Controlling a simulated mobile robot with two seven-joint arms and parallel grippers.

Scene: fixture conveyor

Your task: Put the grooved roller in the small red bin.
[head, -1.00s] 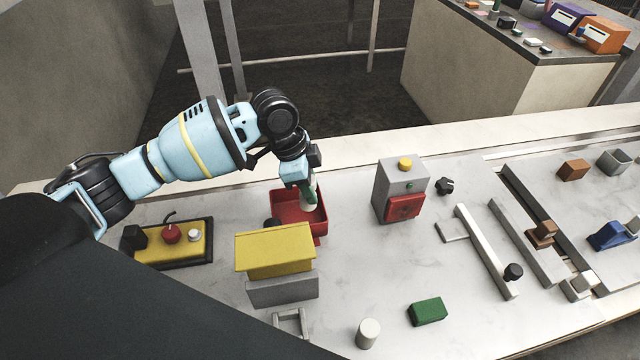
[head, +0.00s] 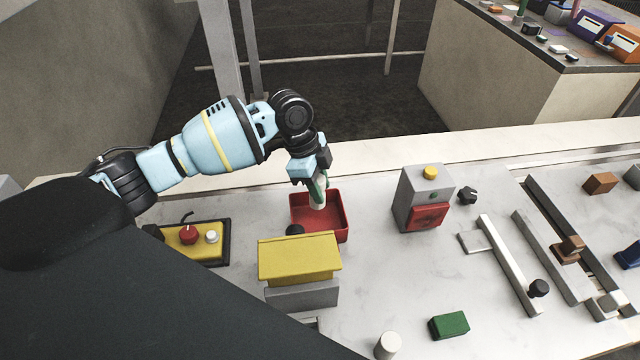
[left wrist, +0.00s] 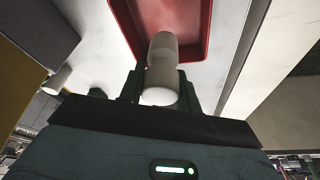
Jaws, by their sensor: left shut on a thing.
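My left gripper (head: 319,184) is shut on the grooved roller (head: 318,199), a white cylinder with a narrower band around its middle. The roller also shows between the fingers in the left wrist view (left wrist: 163,62). It hangs roughly upright over the small red bin (head: 336,233), an open shallow tray on the pale bench. The bin's red floor and walls show behind the roller in the left wrist view (left wrist: 205,48). I cannot tell whether the roller's lower end touches the bin floor. My right gripper is not in view.
A yellow-topped grey block (head: 300,258) and a dark knob (head: 295,231) stand at the bin's near side. A grey box with a red front (head: 425,200) is to its right. A white cylinder (head: 388,345) and green block (head: 449,326) are nearer.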

